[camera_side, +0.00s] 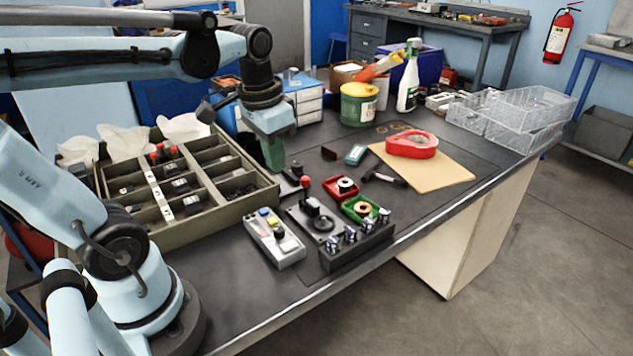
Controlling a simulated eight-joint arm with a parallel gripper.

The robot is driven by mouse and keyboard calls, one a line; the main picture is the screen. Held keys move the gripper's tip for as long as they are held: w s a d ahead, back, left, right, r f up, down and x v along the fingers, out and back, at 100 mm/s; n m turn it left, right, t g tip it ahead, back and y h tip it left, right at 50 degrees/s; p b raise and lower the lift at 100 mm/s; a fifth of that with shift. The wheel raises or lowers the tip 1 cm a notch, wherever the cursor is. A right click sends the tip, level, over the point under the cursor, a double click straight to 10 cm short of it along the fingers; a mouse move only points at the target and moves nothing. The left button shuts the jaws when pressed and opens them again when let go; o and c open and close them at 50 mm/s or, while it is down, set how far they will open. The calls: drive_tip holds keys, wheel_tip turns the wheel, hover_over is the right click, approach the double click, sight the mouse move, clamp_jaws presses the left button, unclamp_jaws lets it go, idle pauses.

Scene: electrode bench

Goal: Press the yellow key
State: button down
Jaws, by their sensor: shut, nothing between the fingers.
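A light grey key box (288,259) lies on the dark bench near its front edge, with a few small coloured keys on top. The yellow key (271,221) appears small, just in front of a blue key (264,212). My gripper (274,167) points down above the bench, behind the key box and near the right corner of the compartment tray. It is shut with nothing held. It stands apart from the yellow key, which is not hidden.
An olive compartment tray (163,233) fills the left side. A dark block with a joystick and knobs (346,253) stands just right of the key box. Red (340,194) and green (375,218) dishes lie behind it. A tan board (455,172) carries red tape.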

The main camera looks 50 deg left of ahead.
sight(273, 220)
drive_tip(key=shift+s+a+r+g, duration=0.2)
drive_tip(key=shift+a+r+g, duration=0.2)
drive_tip(key=shift+a, duration=0.1)
drive_tip(key=shift+s+a+r+g, duration=0.15)
drive_tip(key=shift+a+r+g, duration=0.1)
drive_tip(key=shift+a+g, duration=0.2)
drive_tip(key=shift+f, duration=0.1)
wheel_tip(273, 220, down, 14)
drive_tip(key=shift+r, duration=0.1)
idle(0.3)
idle(0.4)
drive_tip(key=shift+f, duration=1)
drive_tip(key=shift+r, duration=0.15)
wheel_tip(273, 220, up, 14)
drive_tip(key=shift+r, duration=0.15)
drive_tip(key=shift+h, duration=0.3)
idle(2.4)
